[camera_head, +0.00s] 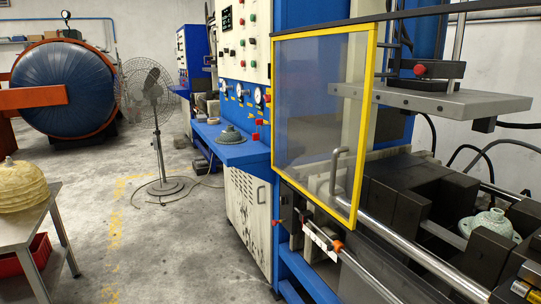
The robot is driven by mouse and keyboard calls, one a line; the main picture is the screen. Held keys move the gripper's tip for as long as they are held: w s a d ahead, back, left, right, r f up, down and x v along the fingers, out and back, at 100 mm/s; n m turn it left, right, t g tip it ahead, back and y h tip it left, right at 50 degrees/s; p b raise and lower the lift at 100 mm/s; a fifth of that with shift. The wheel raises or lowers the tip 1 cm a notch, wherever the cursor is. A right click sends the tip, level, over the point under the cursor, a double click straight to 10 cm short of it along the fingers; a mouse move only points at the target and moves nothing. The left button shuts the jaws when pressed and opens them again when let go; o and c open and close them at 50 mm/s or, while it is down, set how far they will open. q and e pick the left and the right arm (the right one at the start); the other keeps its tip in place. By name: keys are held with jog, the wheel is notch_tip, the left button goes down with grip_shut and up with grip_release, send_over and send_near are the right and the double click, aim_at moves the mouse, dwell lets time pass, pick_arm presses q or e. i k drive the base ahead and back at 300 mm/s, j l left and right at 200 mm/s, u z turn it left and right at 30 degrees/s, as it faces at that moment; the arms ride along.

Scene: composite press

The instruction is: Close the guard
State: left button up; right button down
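The guard (310,105) is a clear panel in a yellow frame, standing at the left part of the press front. A grey D-shaped handle (335,173) sits near its lower right corner. To the right of the guard the press opening is uncovered, with a grey upper plate (430,99) above dark blocks and a pale green domed part (492,224) between them. Neither of my grippers shows in the head view.
A dark rail (430,11) runs along the top of the opening, and a metal bar (420,254) runs along its lower front. A blue shelf (232,152) with a green part, a standing fan (153,95) and a metal table (33,222) are at left. The floor between is clear.

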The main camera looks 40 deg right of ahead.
aim_at(373, 28)
jog(key=i+j, duration=0.15)
jog(key=i, duration=0.4)
jog(key=i+j, duration=0.1)
jog(key=i, duration=0.45)
jog(key=i+z, duration=0.75)
jog(key=i+j+z, duration=0.65)
jog(key=i+z, duration=0.15)
jog(key=i+j+z, duration=0.3)
jog(key=i+j, duration=0.3)
